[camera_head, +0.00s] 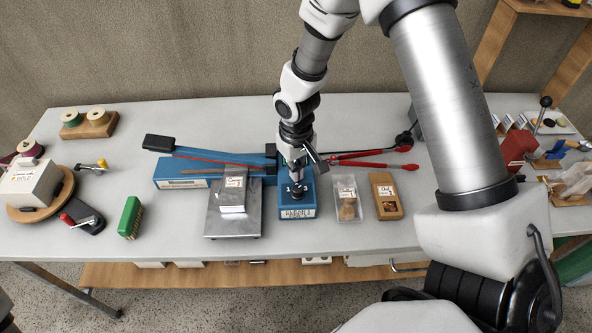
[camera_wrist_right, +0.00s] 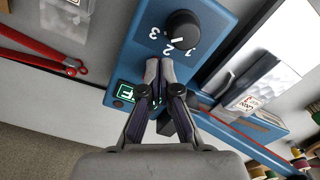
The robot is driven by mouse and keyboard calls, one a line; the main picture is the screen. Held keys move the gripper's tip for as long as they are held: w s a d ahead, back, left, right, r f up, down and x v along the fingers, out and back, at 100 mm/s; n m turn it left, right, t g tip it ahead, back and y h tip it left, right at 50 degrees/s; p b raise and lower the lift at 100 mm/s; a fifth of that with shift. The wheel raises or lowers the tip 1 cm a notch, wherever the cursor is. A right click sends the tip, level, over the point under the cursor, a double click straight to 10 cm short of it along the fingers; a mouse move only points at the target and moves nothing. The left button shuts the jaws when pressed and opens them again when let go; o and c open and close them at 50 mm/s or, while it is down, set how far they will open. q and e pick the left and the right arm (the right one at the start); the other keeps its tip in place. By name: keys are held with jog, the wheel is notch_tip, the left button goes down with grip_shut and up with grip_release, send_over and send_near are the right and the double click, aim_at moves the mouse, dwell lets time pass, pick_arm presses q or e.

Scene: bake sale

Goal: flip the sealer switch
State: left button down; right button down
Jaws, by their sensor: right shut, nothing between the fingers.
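The blue sealer (camera_head: 180,170) lies across the table, its long arm ending in a black handle at the left. Its control box (camera_head: 310,205) faces the front, with a black dial marked 1, 2, 3 (camera_wrist_right: 184,31) on top. In the right wrist view, a green patch with white lettering (camera_wrist_right: 127,93) sits beside the fingers, partly hidden by one; I cannot tell the switch's position. My right gripper (camera_wrist_right: 161,66) is shut and empty, its fingertips over the box top between dial and green patch. In the head view it (camera_head: 298,168) reaches down behind the dial. My left gripper is not in view.
A silver scale (camera_head: 222,224) with a white-labelled packet stands left of the box. A clear bag (camera_head: 346,190) and a brown packet (camera_head: 386,197) lie right of it. A green brush (camera_head: 130,217) and a turntable with a white box are farther left.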

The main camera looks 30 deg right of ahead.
notch_tip(320, 180, up, 7)
jog(key=p, duration=0.6)
jog(key=shift+f, duration=0.1)
dwell(0.4)
